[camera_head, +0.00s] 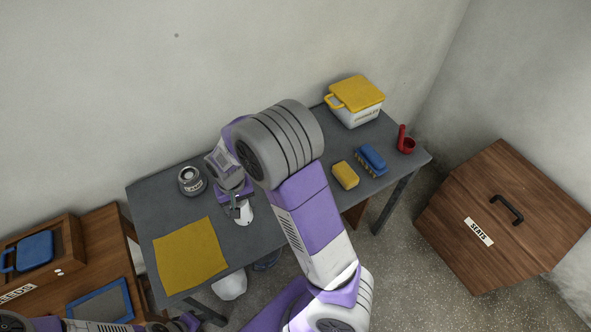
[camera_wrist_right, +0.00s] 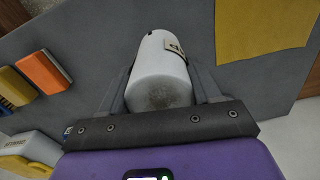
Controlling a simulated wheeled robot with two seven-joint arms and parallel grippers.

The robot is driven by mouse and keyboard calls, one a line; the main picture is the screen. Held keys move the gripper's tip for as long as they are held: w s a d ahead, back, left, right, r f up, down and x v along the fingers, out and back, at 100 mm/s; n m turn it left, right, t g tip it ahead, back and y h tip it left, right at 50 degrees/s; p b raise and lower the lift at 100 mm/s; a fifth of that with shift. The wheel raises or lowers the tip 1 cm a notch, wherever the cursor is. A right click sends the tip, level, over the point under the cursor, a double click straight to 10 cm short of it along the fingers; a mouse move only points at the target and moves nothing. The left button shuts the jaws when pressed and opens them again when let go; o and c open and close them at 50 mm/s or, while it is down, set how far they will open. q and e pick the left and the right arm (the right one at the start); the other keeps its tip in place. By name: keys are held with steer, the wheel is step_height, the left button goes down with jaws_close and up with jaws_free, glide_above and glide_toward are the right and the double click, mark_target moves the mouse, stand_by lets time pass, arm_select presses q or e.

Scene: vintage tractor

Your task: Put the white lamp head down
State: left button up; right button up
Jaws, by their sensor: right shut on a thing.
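The white lamp head (camera_wrist_right: 160,75) is a white cylinder with a small label, and it lies between the two fingers of my right gripper (camera_wrist_right: 165,92) in the right wrist view. The fingers are shut on its sides. In the head view my right gripper (camera_head: 237,205) is over the grey workbench (camera_head: 275,232), to the right of the yellow cloth, and the lamp head (camera_head: 246,213) shows partly beneath it. I cannot tell whether the lamp head touches the bench top. Part of my left arm shows at the bottom left, but its gripper is not in view.
The yellow cloth (camera_head: 190,256) lies flat at the bench's left, with a grey tin (camera_head: 190,180) behind it. A wooden box (camera_head: 500,215) is beyond.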

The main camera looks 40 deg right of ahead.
steer(key=w+d+r+m+p, duration=0.1)
steer(key=d+r+m+p, duration=0.4)
steer(key=m, duration=0.6)
step_height(320, 180, down, 10)
steer(key=d+b, duration=0.1)
steer(key=b, duration=0.1)
steer(key=shift+w+d+r+b, duration=0.15)
steer(key=shift+w+d+b, duration=0.05)
steer(key=shift+b, duration=0.15)
steer(key=shift+f, duration=0.2)
steer(key=o, duration=1.6)
